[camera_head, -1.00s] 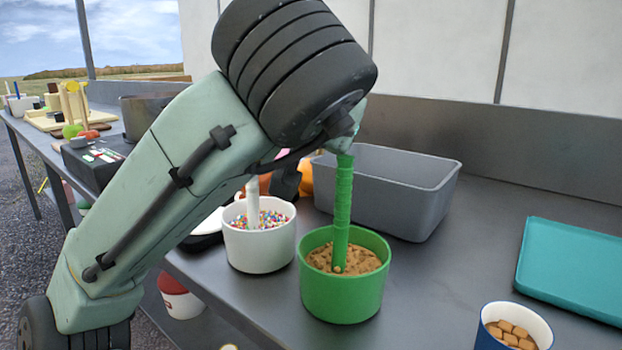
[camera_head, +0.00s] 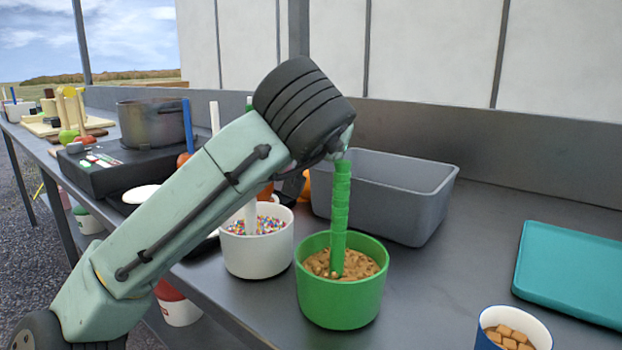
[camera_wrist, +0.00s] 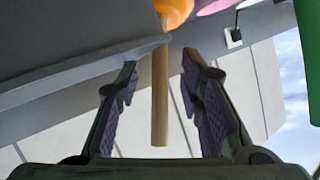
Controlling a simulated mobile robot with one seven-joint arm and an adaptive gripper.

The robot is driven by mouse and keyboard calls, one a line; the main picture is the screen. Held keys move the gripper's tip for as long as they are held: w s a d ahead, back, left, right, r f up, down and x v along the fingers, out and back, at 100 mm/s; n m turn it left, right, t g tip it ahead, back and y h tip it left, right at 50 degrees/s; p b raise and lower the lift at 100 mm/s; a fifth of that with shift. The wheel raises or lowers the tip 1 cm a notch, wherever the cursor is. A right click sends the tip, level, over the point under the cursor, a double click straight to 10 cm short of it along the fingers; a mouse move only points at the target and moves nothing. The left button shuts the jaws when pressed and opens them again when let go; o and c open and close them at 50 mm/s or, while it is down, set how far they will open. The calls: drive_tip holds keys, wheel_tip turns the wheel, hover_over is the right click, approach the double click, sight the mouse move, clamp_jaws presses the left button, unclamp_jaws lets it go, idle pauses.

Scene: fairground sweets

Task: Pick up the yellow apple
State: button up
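A yellow-orange apple (camera_wrist: 173,10) on a wooden stick (camera_wrist: 160,90) shows at the top of the wrist view, partly cut off by the frame edge. My gripper (camera_wrist: 160,62) is open, with one finger on each side of the stick and a gap to both. Nothing is held between the fingers. In the head view, an orange round thing (camera_head: 307,187), likely this apple, shows only in part between my arm and the grey bin. My gripper is mostly hidden behind my wrist there.
A green tub (camera_head: 341,300) and a white tub (camera_head: 258,258) stand in front of my wrist. A grey bin (camera_head: 400,205) is close behind, and its edge nears the gripper. A pot (camera_head: 150,123) stands at left. A teal tray (camera_head: 570,272) and blue cup (camera_head: 484,335) are at right.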

drive_tip(key=shift+c, duration=0.3)
clamp_jaws()
idle(0.5)
